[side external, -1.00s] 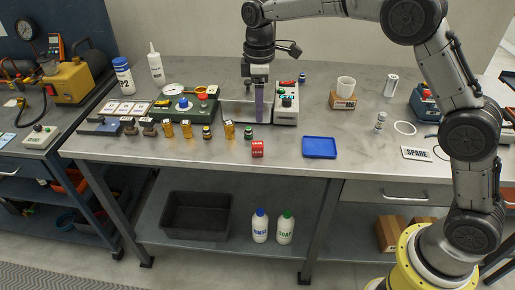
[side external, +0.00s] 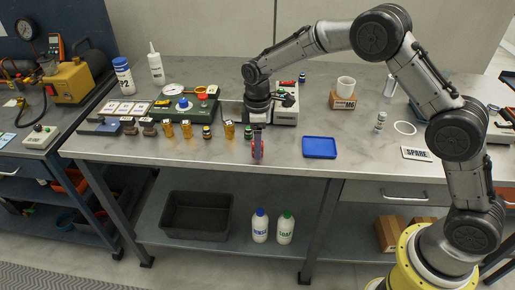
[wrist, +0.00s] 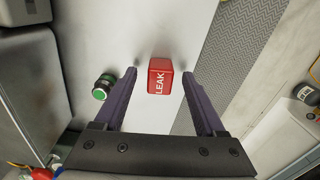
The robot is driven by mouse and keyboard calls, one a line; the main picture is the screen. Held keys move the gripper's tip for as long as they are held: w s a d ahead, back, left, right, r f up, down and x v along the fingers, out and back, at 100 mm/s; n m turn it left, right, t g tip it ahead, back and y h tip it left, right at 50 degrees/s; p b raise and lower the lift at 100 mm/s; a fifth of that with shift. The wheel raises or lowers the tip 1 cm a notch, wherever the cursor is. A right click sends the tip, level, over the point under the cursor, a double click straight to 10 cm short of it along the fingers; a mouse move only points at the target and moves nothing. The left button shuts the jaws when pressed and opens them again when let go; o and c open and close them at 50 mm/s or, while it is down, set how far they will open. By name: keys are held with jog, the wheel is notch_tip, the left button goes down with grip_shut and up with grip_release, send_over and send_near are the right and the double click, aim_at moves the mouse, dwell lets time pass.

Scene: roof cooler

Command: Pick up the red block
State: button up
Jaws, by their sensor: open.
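The red block (wrist: 160,77), marked "LEAK", sits on the metal bench top near its front edge. In the wrist view it lies between the tips of my two purple fingers, with a gap on each side. My gripper (wrist: 159,73) is open and points down over it. In the side view my gripper (side external: 257,150) is low over the front of the bench. Its fingers largely hide the block there, and only a little red shows.
A small green-topped cylinder (wrist: 103,88) stands close to one finger. A blue tray (side external: 319,147) lies to the right of my gripper. Several small brown and yellow parts stand to the left. A white-and-grey control box (side external: 287,103) stands behind. The bench's front edge is close.

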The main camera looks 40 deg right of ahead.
jog(key=shift+f, duration=0.4)
grip_shut()
jog(key=shift+r, duration=0.15)
